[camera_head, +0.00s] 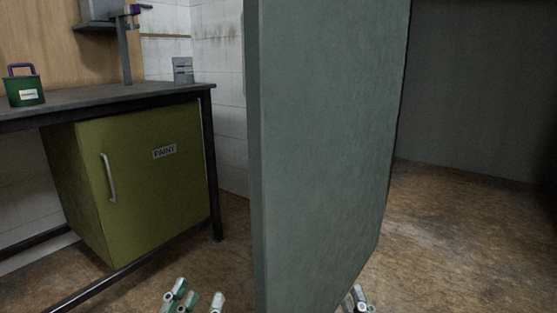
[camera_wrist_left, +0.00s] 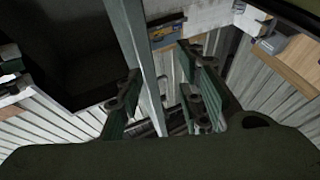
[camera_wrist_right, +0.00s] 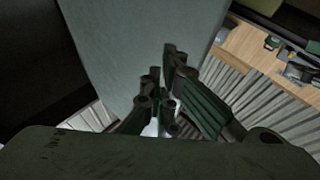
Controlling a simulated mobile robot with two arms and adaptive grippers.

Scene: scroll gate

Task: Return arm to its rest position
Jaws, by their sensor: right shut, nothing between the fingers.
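My left gripper (camera_head: 197,300) is at the bottom of the head view, left of a tall grey-green door panel (camera_head: 325,150). Its fingers are apart in the left wrist view (camera_wrist_left: 165,100), where the panel's narrow edge (camera_wrist_left: 142,60) crosses the gap. I cannot tell if that edge is between the fingers or beyond them. My right gripper (camera_head: 356,300) shows only its tips at the bottom, by the panel's lower right edge. In the right wrist view (camera_wrist_right: 163,100) its fingers are together and empty, with the panel's broad face (camera_wrist_right: 140,45) beyond. Contact with the panel cannot be judged.
A green cabinet (camera_head: 145,190) labelled PAINT stands under a dark workbench (camera_head: 110,98) at left. A green pot (camera_head: 25,92) with a purple handle and a small grey item (camera_head: 183,70) sit on the bench. Brown floor (camera_head: 450,235) is open right of the panel.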

